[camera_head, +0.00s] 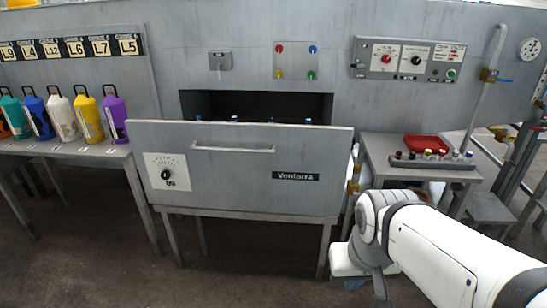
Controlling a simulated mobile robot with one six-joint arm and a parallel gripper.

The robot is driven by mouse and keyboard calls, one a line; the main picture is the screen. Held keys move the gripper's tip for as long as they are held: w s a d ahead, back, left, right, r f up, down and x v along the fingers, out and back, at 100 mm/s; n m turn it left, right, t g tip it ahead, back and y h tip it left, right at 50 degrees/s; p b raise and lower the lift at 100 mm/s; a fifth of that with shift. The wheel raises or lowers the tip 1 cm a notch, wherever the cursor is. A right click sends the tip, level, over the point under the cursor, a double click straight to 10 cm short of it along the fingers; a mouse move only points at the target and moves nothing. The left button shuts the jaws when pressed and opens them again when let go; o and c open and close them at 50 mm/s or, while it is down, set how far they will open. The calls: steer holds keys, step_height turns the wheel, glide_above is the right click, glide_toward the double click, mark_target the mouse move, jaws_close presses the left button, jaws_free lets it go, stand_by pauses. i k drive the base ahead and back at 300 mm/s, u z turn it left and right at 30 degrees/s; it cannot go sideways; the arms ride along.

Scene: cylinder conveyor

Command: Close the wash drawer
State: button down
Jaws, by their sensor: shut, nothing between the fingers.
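The wash drawer (238,185) is a grey metal box with a wide front panel. It stands pulled out from the dark opening (258,103) in the grey wall unit. Its front carries a long bar handle (233,149), a dial at the left and a "Ventorra" label at the right. Several blue-topped items show just above its top edge; the rest of the inside is hidden. My gripper (380,287) is low at the right of the drawer, apart from the front panel and pointing down. It is shut and holds nothing that I can see.
A bench (62,149) with several coloured bottles stands at the left. A small table (377,150) at the right holds a red tray (426,143) and a rack of small vials (433,160). Pipes rise behind it. The floor before the drawer is clear.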

mark_target(275, 169)
steer(key=i, duration=1)
steer(key=z, duration=0.05)
